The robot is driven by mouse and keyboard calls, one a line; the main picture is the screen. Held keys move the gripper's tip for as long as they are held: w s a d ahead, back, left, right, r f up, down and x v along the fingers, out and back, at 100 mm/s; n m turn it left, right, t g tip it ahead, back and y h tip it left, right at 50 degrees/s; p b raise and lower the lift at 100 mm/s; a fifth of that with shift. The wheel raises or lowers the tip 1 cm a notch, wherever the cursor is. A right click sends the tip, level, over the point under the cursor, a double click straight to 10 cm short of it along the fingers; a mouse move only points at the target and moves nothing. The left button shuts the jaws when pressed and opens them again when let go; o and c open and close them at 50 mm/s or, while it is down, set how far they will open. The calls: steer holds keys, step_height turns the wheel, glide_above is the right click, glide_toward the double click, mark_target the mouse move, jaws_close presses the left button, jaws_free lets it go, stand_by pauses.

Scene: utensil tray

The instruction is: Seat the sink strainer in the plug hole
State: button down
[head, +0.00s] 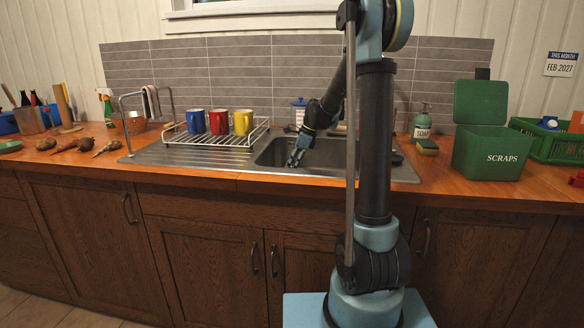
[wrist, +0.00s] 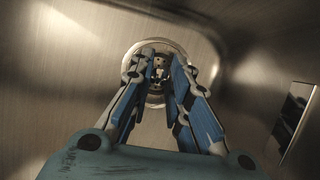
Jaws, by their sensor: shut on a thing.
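My gripper (head: 295,160) reaches down into the sink basin (head: 268,152) in the head view. In the wrist view its two blue-padded fingers (wrist: 160,68) point at the plug hole (wrist: 156,42), a bright round ring in the basin floor. The fingers are shut on a small, dark metal piece with holes, which looks like the sink strainer (wrist: 158,74). It lines up with the ring in the wrist view. I cannot tell whether it touches the hole or hangs above it. The strainer and plug hole cannot be made out in the head view.
The steel basin walls enclose my gripper. A dish rack (head: 215,139) with several mugs stands on the drainer at left. A soap bottle (head: 422,122), a sponge (head: 427,147) and a green scraps bin (head: 487,155) stand at right. A dark rectangular patch (wrist: 294,115) shows on the basin's right side.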

steer(key=shift+f, duration=0.4)
stand_by(0.3)
steer(key=c, duration=1.4)
jaws_free()
steer(key=shift+c, duration=0.2)
steer(key=shift+r, duration=2.5)
steer(key=shift+s, duration=0.1)
